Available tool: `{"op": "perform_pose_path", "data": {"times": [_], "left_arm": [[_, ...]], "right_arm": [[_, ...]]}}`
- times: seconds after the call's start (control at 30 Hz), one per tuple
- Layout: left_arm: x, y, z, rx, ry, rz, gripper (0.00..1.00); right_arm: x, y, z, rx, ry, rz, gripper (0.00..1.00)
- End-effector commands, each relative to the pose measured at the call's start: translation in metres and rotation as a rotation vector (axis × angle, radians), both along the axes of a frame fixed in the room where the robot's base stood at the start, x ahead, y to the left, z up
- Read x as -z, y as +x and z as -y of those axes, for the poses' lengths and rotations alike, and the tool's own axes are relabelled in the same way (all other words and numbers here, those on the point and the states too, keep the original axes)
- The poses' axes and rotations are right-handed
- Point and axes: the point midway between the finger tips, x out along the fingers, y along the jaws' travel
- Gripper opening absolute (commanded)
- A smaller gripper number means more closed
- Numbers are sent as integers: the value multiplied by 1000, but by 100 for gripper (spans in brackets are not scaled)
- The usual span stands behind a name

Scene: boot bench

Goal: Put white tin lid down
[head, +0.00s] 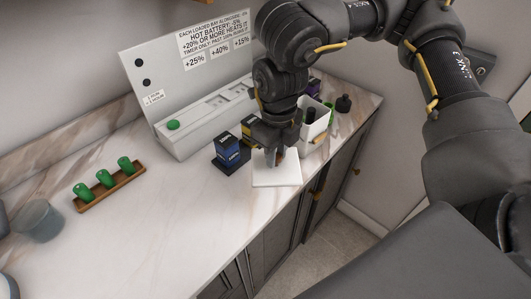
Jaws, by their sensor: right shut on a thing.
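The white tin lid (277,175) is a flat white square near the front edge of the marble counter. My right gripper (279,157) points down over it and is shut on it; the fingertips are dark and small, so the exact grip is hard to see. I cannot tell whether the lid touches the counter or is held just above it. A white square tin (315,122) stands open behind and to the right of the lid, with dark items in it. My left gripper is not in view.
A blue and black box (229,153) stands just left of the gripper. A white panel unit (205,120) is behind it. A wooden rack (112,186) with green pieces and a grey cup (40,222) are at left. The counter between is clear.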

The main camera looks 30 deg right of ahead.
Motion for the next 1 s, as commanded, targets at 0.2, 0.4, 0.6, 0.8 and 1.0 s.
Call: {"op": "perform_pose_path", "data": {"times": [0.2, 0.4, 0.6, 0.8, 1.0], "left_arm": [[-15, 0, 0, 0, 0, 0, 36], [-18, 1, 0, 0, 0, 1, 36], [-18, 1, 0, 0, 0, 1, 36], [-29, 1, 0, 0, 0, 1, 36], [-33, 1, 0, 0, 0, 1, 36]], "right_arm": [[37, 41, 6, 4, 1, -6, 0], [59, 60, 9, 0, 2, -1, 0], [63, 63, 9, -2, 1, 1, 0], [83, 67, 10, 0, 2, -5, 0], [98, 67, 10, -1, 1, 0, 0]]}}
